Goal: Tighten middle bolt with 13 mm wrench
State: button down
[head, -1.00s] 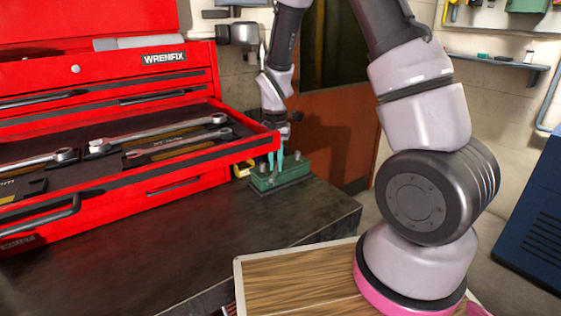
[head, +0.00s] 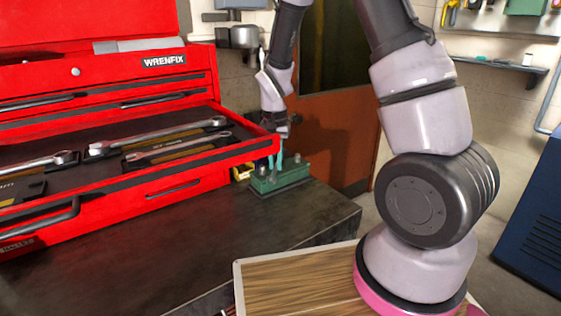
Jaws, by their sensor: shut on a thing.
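My gripper (head: 275,163), with teal fingers, points down at the green block (head: 285,180) on the bench top, at the far side beside the open drawer. Its fingers are close together around the middle bolt (head: 275,174), which is small and partly hidden by them. Grey bolts stand to either side, one on the left (head: 261,171) and one on the right (head: 297,158). I see no wrench in the gripper. Wrenches lie in the red drawer: a long one (head: 160,133), a shorter one (head: 180,146) and one at the left (head: 40,163). Their sizes cannot be read.
The open drawer of the red tool chest (head: 150,170) juts out close to the left of my gripper. The dark bench top (head: 180,235) is clear in front. A wooden board (head: 295,280) is at the lower middle.

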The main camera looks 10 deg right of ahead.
jog(key=shift+r, duration=0.1)
jog(key=shift+r, duration=0.9)
jog(key=w+d+n, duration=0.1)
jog(key=d+n, duration=0.7)
jog(key=n, duration=0.5)
jog(key=shift+w+n, duration=0.3)
jog(key=shift+n, duration=0.1)
dwell(0.4)
jog(key=shift+f, duration=0.15)
